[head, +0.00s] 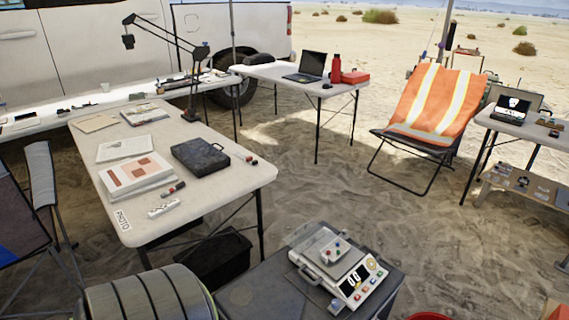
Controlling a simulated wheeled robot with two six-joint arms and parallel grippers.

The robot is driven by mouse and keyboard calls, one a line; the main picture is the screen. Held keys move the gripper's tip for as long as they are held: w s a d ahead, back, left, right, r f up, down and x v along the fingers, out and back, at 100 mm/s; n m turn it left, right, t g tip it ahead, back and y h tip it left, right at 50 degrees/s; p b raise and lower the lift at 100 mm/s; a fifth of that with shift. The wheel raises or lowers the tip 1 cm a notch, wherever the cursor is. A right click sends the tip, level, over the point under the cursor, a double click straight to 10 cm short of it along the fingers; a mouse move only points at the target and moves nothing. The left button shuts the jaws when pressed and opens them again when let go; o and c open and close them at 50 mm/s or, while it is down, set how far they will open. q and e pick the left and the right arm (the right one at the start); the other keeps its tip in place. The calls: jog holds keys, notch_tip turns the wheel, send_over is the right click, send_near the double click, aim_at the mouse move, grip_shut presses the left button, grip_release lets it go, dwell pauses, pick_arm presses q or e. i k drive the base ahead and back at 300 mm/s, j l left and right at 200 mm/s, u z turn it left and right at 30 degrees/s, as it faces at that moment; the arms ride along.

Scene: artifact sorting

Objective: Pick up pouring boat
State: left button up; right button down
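A white and grey bench scale (350,285) with a lit display and coloured buttons sits on a dark case at the bottom centre. On its pan lies a small pale shallow dish (326,247) with a few red and dark bits in or on it. This dish may be the pouring boat, but it is too small to be sure. Neither of my grippers shows in the head view.
The dark case (250,292) bears the scale. A long white table (235,180) with papers, a black box (200,157) and a lamp stands at the left. A ribbed rounded object (140,297) is at the bottom left. An orange chair (436,105) stands at the right, with open sand between.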

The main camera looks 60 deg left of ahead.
aim_at(344, 247)
jog(key=u, duration=1.3)
jog(key=i+l, duration=0.15)
jog(key=l, duration=0.15)
jog(key=i+l, duration=0.15)
jog(key=l, duration=0.15)
